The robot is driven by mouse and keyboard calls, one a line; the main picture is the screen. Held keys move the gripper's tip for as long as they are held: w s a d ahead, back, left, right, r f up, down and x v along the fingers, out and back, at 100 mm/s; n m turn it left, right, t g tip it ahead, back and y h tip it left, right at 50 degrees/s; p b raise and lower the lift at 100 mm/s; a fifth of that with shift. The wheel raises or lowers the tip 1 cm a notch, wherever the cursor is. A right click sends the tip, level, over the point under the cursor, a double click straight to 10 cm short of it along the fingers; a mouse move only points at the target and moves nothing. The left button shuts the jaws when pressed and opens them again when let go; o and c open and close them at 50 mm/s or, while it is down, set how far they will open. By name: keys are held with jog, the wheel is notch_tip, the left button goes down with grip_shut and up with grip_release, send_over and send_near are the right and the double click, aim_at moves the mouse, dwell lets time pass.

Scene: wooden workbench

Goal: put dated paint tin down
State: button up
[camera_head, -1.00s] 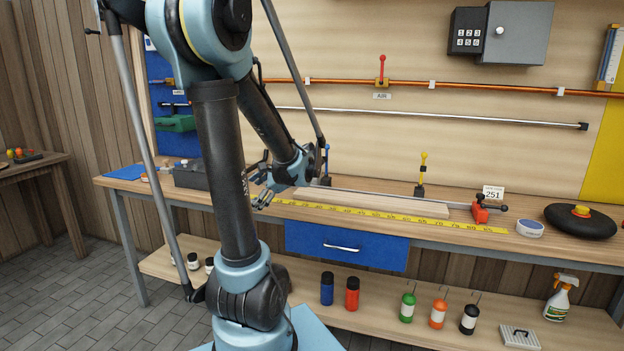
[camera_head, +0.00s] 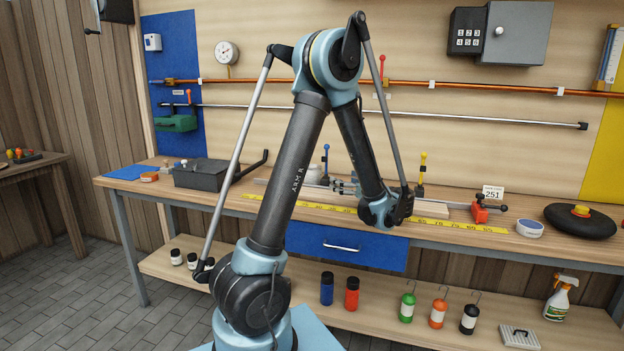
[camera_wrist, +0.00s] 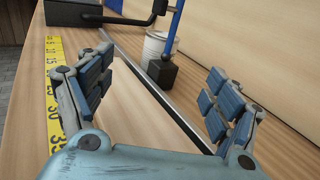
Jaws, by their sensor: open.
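A pale tin (camera_wrist: 155,46) stands upright on the workbench in the wrist view, partly hidden by a black block with a blue post. It also shows in the head view (camera_head: 313,175), small, near the back of the bench; no date can be read on it. My gripper (camera_wrist: 155,92) is open and empty, its two padded fingers spread wide over the wooden board. The tin is ahead of the fingers and apart from them. In the head view my gripper (camera_head: 342,187) points left, low over the bench, partly hidden by my arm.
A wooden board (camera_wrist: 130,105) lies beside a yellow tape (camera_wrist: 55,95) and a metal bar. The blue-post block (camera_wrist: 162,72) stands close in front of the tin. A grey toolbox (camera_head: 203,174) sits further left. A red clamp end (camera_head: 480,213) is at the right.

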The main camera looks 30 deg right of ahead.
aim_at(319, 170)
jog(key=w, duration=0.3)
jog(key=w+a, duration=0.1)
jog(key=w, duration=0.7)
jog(key=shift+w+a, duration=0.2)
jog(key=shift+w, duration=0.05)
jog(key=shift+w+f, duration=0.1)
jog(key=shift+w, duration=2.65)
jog(key=c, duration=1.6)
jog(key=shift+o, duration=0.2)
notch_tip(319, 170, up, 18)
